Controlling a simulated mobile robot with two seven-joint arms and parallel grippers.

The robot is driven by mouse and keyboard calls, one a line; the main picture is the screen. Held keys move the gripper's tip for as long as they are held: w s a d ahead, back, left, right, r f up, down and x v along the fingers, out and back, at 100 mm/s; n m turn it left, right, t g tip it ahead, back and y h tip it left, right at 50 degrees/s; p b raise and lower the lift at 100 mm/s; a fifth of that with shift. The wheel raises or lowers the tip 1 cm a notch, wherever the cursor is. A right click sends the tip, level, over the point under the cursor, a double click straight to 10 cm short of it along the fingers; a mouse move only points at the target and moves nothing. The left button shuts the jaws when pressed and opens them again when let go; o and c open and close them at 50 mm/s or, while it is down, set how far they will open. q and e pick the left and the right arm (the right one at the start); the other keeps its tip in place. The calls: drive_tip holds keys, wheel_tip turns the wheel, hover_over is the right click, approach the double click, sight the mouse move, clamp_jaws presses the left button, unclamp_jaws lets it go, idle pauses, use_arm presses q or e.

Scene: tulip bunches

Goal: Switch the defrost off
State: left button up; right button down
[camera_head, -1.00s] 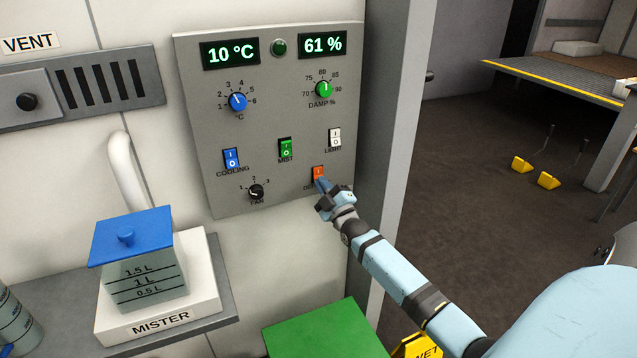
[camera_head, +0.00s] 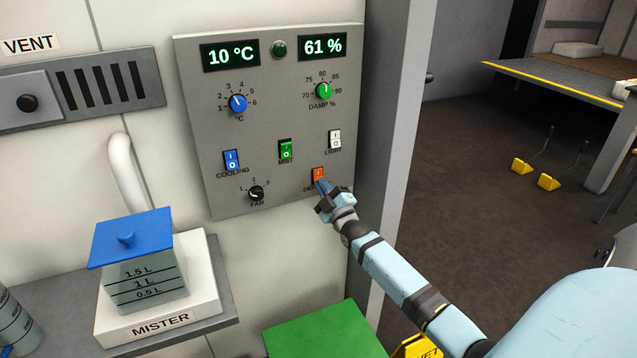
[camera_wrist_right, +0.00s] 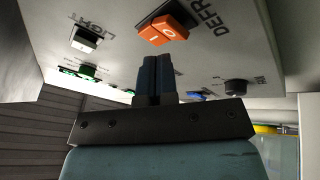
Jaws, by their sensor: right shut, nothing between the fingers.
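The orange defrost rocker switch (camera_head: 318,174) sits low on the right side of the grey control panel (camera_head: 225,190). In the right wrist view the switch (camera_wrist_right: 168,28) shows its I and O marks beside the partly visible DEFROST lettering. My right gripper (camera_head: 322,186) is shut and empty. Its fingertips are at the lower edge of the switch in the head view and partly cover its label. In the right wrist view the closed fingers (camera_wrist_right: 157,62) point at the switch; I cannot tell whether they touch it. My left gripper is not in view.
Near the switch are the white light switch (camera_head: 335,138), the green mist switch (camera_head: 286,149), the blue cooling switch (camera_head: 231,159) and the black fan knob (camera_head: 256,192). The mister (camera_head: 160,318) stands lower left. A green box (camera_head: 325,332) is below the panel.

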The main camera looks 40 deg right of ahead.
idle(0.8)
drive_tip(key=shift+w, duration=0.1)
drive_tip(key=shift+w+d+f, duration=0.15)
drive_tip(key=shift+w, duration=0.15)
drive_tip(key=shift+w+d+f+b, duration=0.15)
drive_tip(key=shift+w+b, duration=0.15)
drive_tip(key=shift+b, duration=0.15)
idle(0.5)
drive_tip(key=shift+s+a+r+p, duration=0.15)
drive_tip(key=shift+s+r+p, duration=0.05)
drive_tip(key=shift+s+p, duration=0.2)
drive_tip(key=shift+s+a+r+p, duration=0.15)
drive_tip(key=shift+s+p, duration=0.2)
drive_tip(key=shift+p, duration=0.05)
